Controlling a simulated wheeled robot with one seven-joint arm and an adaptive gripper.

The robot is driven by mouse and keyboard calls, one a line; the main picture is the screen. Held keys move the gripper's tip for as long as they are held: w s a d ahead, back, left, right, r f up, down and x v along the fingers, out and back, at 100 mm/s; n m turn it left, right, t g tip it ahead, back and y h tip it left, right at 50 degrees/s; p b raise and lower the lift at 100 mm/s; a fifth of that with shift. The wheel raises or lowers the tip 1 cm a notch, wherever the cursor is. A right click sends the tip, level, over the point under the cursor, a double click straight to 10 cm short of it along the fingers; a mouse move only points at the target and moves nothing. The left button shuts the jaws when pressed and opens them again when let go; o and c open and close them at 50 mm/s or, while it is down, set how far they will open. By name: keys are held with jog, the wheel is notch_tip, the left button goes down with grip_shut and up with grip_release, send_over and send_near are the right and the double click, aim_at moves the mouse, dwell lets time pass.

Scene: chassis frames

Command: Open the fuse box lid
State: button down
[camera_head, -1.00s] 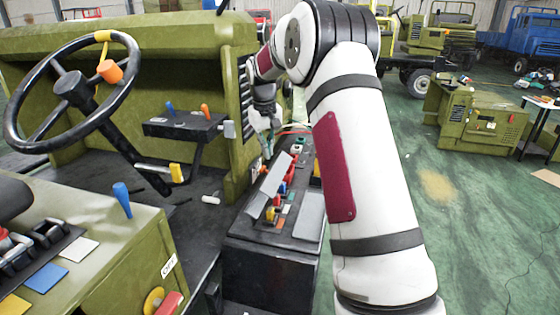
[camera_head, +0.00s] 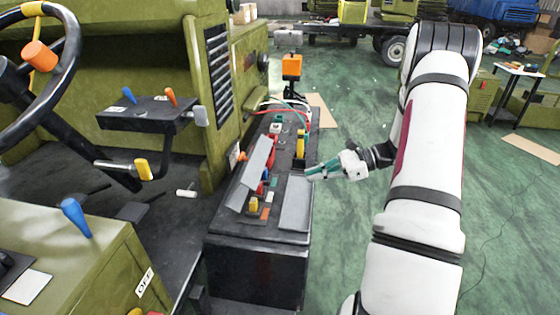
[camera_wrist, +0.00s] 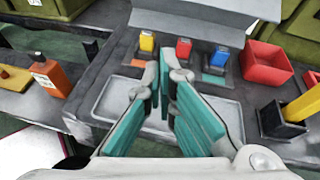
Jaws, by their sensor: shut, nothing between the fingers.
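The fuse box lid (camera_head: 258,160) is a grey flap standing tilted up on the dark console. It also shows at the top of the wrist view (camera_wrist: 195,17). Below it, yellow (camera_wrist: 147,43), red (camera_wrist: 184,50) and blue (camera_wrist: 220,57) fuses are exposed. A flat grey panel (camera_head: 296,205) lies in front of them; its rim shows under my fingers in the wrist view (camera_wrist: 105,97). My gripper (camera_head: 311,173), with teal finger pads, is shut and empty at the console's right edge, apart from the lid. The wrist view shows its fingertips (camera_wrist: 166,72) over the panel.
A red open bin (camera_wrist: 266,66) and a black-and-yellow part (camera_wrist: 290,117) stand right of the fuses in the wrist view. An orange bottle (camera_wrist: 50,76) is at its left. Cables (camera_head: 280,103) cross the console's far end. Green floor right of the console is clear.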

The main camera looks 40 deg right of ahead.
jog(key=w+a+m+t+p, duration=0.1)
jog(key=w+a+m+t, duration=0.1)
jog(key=w+a, duration=0.4)
jog(key=shift+w+f+m+h, duration=0.15)
jog(key=shift+w+m+h, duration=0.25)
jog(key=shift+w, duration=1.2)
jog(key=shift+a, duration=0.1)
